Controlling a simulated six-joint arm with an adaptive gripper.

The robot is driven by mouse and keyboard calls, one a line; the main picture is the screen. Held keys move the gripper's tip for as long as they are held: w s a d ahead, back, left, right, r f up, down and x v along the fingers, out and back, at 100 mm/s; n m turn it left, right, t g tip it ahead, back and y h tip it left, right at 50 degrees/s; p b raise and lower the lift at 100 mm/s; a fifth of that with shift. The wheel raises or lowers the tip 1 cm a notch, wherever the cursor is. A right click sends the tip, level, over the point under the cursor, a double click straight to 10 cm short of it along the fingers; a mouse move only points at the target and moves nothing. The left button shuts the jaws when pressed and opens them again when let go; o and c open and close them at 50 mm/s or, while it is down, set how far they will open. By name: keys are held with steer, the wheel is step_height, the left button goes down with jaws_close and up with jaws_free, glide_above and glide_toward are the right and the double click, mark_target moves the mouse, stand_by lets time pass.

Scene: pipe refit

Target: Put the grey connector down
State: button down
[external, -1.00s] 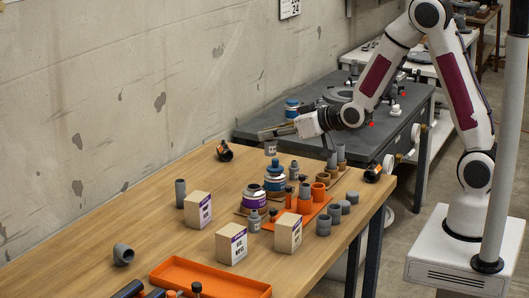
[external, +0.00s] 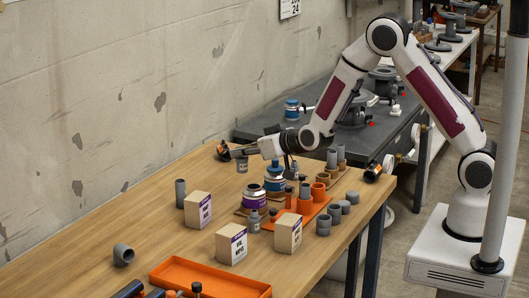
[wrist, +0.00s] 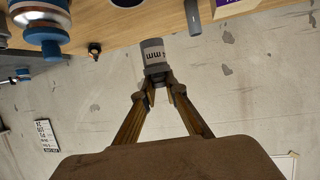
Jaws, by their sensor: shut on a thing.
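The grey connector (external: 242,166) is a short grey ring with a pale printed label, held at the end of my gripper (external: 228,153). In the wrist view the connector (wrist: 153,52) sits between the fingertips of my gripper (wrist: 158,78), which are shut on it. Its label shows dark lettering. In the external view it is low over the back part of the wooden table (external: 150,215). I cannot tell whether its underside touches the wood.
Blue-capped cans (external: 275,178) stand to the right near an orange tray of fittings (external: 310,212). Bare wood lies around the connector.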

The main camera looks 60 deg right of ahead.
steer(key=w+d+m+g+h, duration=0.1)
steer(key=w+d+m+h, duration=0.2)
steer(key=w, duration=0.5)
steer(key=shift+w+d+f+h, duration=0.3)
steer(key=shift+w+d, duration=0.05)
steer(key=shift+d, duration=0.45)
step_height(320, 180, down, 6)
stand_by(0.4)
steer(key=shift+f, duration=0.15)
steer(key=shift+f, duration=1.85)
steer(key=shift+s+f, duration=0.1)
steer(key=shift+f, duration=0.55)
